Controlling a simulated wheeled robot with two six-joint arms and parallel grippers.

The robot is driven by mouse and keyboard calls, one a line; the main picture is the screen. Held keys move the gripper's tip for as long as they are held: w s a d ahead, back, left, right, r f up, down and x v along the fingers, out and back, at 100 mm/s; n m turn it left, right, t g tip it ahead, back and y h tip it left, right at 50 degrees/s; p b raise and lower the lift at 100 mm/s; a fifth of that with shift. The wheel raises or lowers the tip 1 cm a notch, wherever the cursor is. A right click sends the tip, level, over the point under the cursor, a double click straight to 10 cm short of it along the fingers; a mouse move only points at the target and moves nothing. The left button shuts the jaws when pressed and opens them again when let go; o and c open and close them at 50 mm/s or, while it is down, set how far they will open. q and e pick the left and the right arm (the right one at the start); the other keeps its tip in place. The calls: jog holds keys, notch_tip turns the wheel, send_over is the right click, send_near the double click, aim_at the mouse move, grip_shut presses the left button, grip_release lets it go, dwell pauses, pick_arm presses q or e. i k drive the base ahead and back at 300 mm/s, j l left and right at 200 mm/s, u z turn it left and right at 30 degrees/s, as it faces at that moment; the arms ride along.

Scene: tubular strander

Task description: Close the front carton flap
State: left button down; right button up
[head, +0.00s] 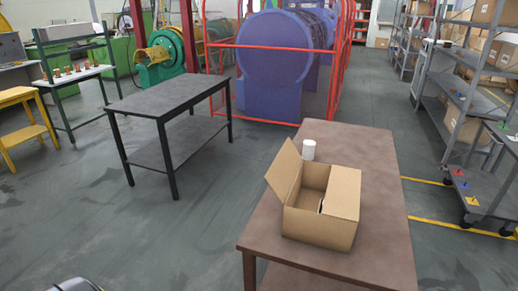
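An open cardboard carton (316,229) stands on the brown table (365,255). Its left flap (284,171) stands up and leans outward to the left. A flap on the right (342,193) lies about level over the right part of the opening. The left part of the opening is uncovered and shows the inside. A small dark and white shape shows at the edge of the right flap; I cannot tell what it is. I cannot clearly make out a separate flap on the near side. Neither of my grippers is in view.
A white cylinder (309,150) stands on the table behind the carton. A black table (168,98) is to the left, with clear floor between. A red railing (270,48) is behind. Grey shelves with boxes (462,95) and a cart (485,190) stand at right.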

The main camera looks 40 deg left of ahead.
aim_at(281, 176)
jog(key=u, duration=1.05)
jog(key=j+u, duration=0.2)
jog(key=u, duration=0.15)
jog(key=j+u, duration=0.25)
jog(key=u, duration=0.15)
jog(key=j+u, duration=0.2)
jog(key=u, duration=0.15)
jog(key=k+j, duration=0.05)
